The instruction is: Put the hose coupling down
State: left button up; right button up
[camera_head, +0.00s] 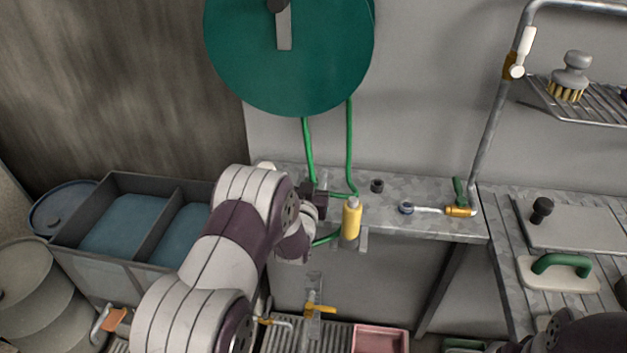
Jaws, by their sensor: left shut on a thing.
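The hose coupling appears to be the yellow cylinder (351,220) with a grey top, upright at the front edge of the grey metal shelf (440,222). A green hose (349,145) hangs from the reel and loops by it. My left gripper (346,222) reaches in from the left and is shut on the coupling; my wrist hides part of the grip. I cannot tell whether the coupling touches the shelf. My right arm (588,336) shows only as a dark part at the lower right; its gripper is out of view.
The green reel (290,75) hangs on the wall above. A black cap (377,185) and a pipe with a yellow valve (459,211) are on the shelf. A grey bin (98,270) stands left, a pink tray (381,340) below, and a slatted bench (510,285) right.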

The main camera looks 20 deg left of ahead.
pick_arm(q)
jog(key=shift+f, duration=0.25)
jog(key=o, duration=1.1)
jog(key=shift+r, duration=0.1)
jog(key=shift+r, duration=0.3)
jog(key=v, duration=1.2)
jog(key=shift+f, duration=0.1)
